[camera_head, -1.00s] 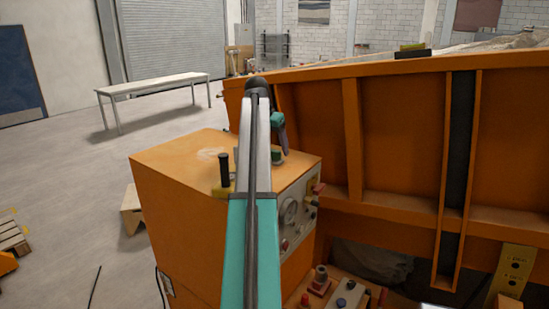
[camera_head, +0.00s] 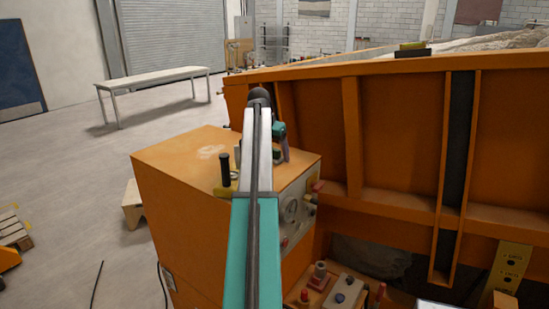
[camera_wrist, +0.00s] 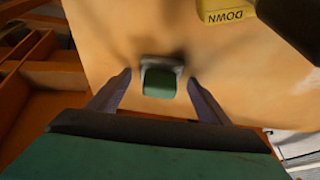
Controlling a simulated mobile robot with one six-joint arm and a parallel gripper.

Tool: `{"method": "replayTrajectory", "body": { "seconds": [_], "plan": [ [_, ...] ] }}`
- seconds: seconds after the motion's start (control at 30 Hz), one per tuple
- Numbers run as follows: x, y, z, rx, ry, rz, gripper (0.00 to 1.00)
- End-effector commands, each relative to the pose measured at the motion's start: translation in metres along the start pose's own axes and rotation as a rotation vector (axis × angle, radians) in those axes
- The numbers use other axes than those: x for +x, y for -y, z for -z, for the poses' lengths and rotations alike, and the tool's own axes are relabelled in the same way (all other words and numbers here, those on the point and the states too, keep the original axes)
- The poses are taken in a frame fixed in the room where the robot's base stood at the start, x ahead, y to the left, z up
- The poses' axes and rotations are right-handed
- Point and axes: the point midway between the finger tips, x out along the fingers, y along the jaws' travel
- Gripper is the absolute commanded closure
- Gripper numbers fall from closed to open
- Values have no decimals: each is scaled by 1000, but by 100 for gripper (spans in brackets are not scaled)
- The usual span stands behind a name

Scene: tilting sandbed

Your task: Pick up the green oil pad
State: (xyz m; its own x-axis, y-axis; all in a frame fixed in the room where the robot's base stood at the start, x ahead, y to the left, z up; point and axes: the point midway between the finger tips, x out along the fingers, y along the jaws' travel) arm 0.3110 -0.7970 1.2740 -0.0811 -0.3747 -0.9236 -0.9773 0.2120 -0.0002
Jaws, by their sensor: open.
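The green oil pad (camera_wrist: 160,83) shows in the wrist view as a small green block with a grey upper edge on the orange cabinet top (camera_wrist: 120,35). My gripper (camera_wrist: 158,86) is open, with one finger to the left of the pad and one to the right. Clear gaps show on both sides of the pad, so the fingers are not touching it. In the head view, my gripper (camera_head: 284,153) is partly behind my arm, over the cabinet's right side. A small green patch (camera_head: 276,153) shows beside it, mostly hidden.
A black-handled lever (camera_head: 225,170) stands on the cabinet left of my arm. A yellow DOWN label (camera_wrist: 226,10) lies near a dark round part in the wrist view. The orange sandbed wall (camera_head: 400,130) rises behind and right.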

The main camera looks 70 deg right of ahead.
Motion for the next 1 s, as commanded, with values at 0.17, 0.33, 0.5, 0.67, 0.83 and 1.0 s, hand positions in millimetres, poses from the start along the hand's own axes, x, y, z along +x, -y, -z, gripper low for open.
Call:
{"method": "replayTrajectory", "body": {
  "seconds": [0.17, 0.33, 0.5, 0.67, 0.83, 1.0],
  "plan": [
    [0, 0, 0, 0, 0, 0, 42],
    [0, 0, 0, 0, 0, 0, 70],
    [0, 0, 0, 0, 0, 0, 73],
    [-1, 0, 1, 0, 0, 0, 73],
    [-4, 0, 3, 1, -1, 1, 73],
    [-12, 0, 6, 1, -1, 0, 73]
  ]
}}
